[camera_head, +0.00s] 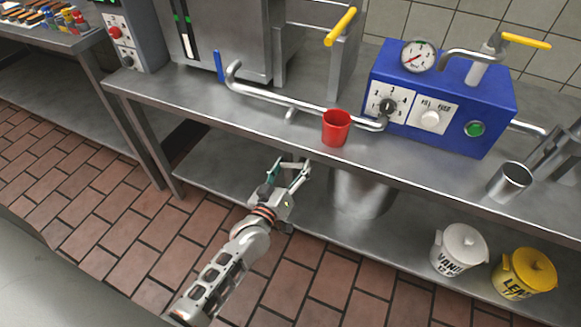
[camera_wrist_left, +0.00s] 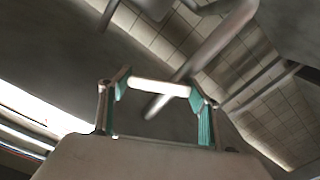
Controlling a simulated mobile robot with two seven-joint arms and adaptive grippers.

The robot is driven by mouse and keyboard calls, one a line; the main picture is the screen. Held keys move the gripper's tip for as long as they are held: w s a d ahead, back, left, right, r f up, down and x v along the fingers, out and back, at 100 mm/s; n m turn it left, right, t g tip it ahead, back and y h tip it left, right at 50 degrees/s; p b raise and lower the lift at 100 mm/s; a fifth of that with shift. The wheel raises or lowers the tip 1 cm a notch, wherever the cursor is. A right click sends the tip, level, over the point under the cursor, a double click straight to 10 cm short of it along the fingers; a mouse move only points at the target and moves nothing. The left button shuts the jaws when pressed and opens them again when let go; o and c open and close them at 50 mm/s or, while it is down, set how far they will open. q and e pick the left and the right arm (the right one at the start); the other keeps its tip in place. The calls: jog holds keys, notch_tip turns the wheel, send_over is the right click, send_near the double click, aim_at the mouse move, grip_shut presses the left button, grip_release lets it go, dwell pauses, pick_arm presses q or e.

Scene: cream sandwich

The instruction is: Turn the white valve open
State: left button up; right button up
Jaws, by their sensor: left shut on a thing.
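My left gripper (camera_head: 287,170) reaches to the front edge of the metal counter, low beside the red cup. In the left wrist view, its two teal fingers (camera_wrist_left: 160,98) stand apart with a white bar (camera_wrist_left: 158,88) spanning between them, which looks like the white valve's handle. The gripper is shut on this bar. A grey pipe (camera_wrist_left: 212,45) runs behind the bar. In the head view I cannot make out the white valve; the gripper or the counter edge hides it. My right gripper is not in view.
The counter (camera_head: 215,105) overhangs a lower shelf (camera_head: 235,185). A red cup (camera_head: 335,128) stands near its edge, under a bent pipe (camera_head: 290,100). A blue box (camera_head: 460,130) with gauge and knobs stands behind. A pot (camera_head: 360,190), white jar (camera_head: 460,250) and yellow jar (camera_head: 525,275) are below.

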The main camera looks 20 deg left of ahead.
aim_at(284, 163)
pick_arm(q)
jog(key=n, duration=0.1)
jog(key=r+n+p, duration=0.1)
jog(key=shift+w+a+r+n+p, duration=0.15)
jog(key=shift+a+r+n+p, duration=0.15)
jog(key=shift+n, duration=0.1)
jog(key=shift+a+r+n+p, duration=0.15)
jog(key=shift+n+p, duration=0.25)
jog(key=shift+n, duration=0.5)
jog(key=n, duration=0.2)
jog(key=shift+a+r+n+p, duration=0.1)
jog(key=shift+a+n+p, duration=0.3)
jog(key=n, duration=0.2)
jog(key=a+n, duration=0.1)
jog(key=shift+n, duration=0.4)
jog(key=shift+a+n+p, duration=0.1)
jog(key=shift+n+p, duration=0.2)
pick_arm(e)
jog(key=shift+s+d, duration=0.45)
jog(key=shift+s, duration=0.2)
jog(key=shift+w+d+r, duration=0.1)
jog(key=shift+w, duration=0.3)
pick_arm(q)
jog(key=o, duration=1.6)
jog(key=shift+o, duration=0.2)
